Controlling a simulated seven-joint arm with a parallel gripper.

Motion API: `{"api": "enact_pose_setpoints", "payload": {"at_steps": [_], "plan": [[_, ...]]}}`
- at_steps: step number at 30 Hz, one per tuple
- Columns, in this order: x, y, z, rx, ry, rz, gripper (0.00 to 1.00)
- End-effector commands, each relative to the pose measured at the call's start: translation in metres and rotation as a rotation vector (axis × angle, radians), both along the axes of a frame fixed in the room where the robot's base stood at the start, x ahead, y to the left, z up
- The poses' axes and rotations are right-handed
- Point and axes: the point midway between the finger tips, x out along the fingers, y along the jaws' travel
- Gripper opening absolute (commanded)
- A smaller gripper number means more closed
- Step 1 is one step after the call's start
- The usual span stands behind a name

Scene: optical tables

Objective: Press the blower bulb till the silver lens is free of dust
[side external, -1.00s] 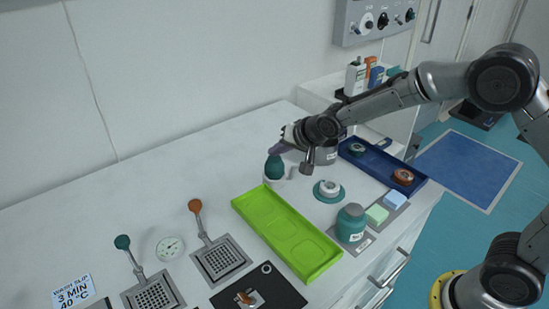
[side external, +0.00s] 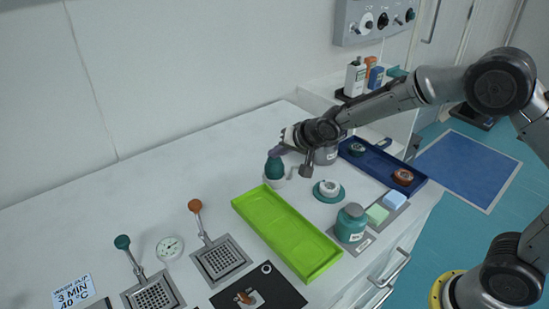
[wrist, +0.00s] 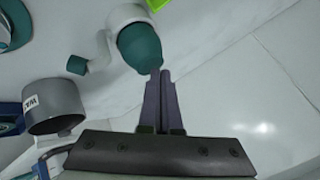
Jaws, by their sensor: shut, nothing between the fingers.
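A silver lens (side external: 329,188) sits on a round teal stand, right of the bulb. Dust on it is too small to tell.
A bright green tray (side external: 320,268) lies in front of the bulb. A navy tray (side external: 417,188) holding two round pieces is at right. A teal jar (side external: 351,223) stands between them. A grey cup (wrist: 55,105) is near my wrist. The bench's back left is clear.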

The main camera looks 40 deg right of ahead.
Motion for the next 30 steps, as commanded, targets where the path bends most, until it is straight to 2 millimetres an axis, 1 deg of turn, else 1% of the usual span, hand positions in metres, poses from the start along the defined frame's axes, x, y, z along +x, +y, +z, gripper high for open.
{"api": "enact_pose_setpoints", "payload": {"at_steps": [30], "plan": [[-0.001, 0.000, -0.013, 0.000, 0.004, 0.000, 0.00]]}}
